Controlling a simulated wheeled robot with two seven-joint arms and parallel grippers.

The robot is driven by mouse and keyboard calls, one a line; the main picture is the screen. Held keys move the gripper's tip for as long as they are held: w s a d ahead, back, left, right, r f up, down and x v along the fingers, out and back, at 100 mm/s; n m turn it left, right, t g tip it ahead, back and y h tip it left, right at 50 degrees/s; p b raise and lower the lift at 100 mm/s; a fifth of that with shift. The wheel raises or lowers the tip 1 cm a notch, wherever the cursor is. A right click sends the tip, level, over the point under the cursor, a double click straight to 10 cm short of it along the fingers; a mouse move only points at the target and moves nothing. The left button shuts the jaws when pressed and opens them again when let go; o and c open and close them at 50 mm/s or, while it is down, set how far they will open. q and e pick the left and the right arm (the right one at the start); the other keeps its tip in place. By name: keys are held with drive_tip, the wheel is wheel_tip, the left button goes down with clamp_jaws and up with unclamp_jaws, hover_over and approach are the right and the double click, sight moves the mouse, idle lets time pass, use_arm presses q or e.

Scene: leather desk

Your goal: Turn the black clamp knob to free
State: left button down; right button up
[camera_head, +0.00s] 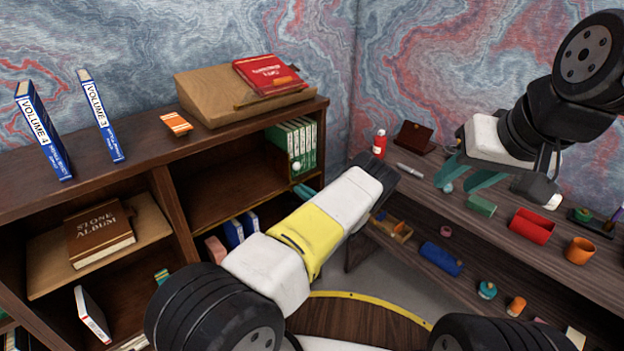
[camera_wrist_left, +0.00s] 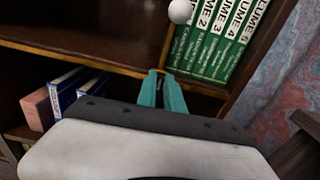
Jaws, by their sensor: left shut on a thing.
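My left gripper (camera_head: 306,190) reaches to the front edge of the bookcase shelf, below the row of green volumes (camera_head: 292,143). Its teal fingers show in the left wrist view (camera_wrist_left: 163,92), closed around a small dark piece at the shelf edge. That piece appears to be the black clamp knob (camera_wrist_left: 159,82); it is mostly hidden by the fingers, so its angle cannot be told. A white ball (camera_wrist_left: 181,11) sits just above, in front of the green volumes. My right gripper (camera_head: 468,178) is open and apart from the left one, above the right desk.
The wooden bookcase (camera_head: 150,112) holds blue volumes and a slanted stand with a red book (camera_head: 268,74) on top. Shelf space left of the green volumes is empty.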

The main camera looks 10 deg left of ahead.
use_arm(q)
drive_tip(key=n, duration=0.5)
drive_tip(key=s+n, duration=0.1)
drive_tip(key=n, duration=0.2)
drive_tip(key=shift+a+f, duration=0.2)
drive_tip(key=shift+a, duration=0.1)
drive_tip(key=n, duration=0.3)
drive_tip(key=shift+s+a+f+n, duration=0.1)
drive_tip(key=shift+f+n, duration=0.15)
drive_tip(key=shift+n, duration=0.05)
drive_tip(key=shift+f+n, duration=0.15)
drive_tip(key=shift+n, duration=0.8)
drive_tip(key=shift+f+n, duration=0.1)
drive_tip(key=shift+n, duration=0.85)
drive_tip(key=c, duration=1.5)
unclamp_jaws()
drive_tip(key=shift+o, duration=0.2)
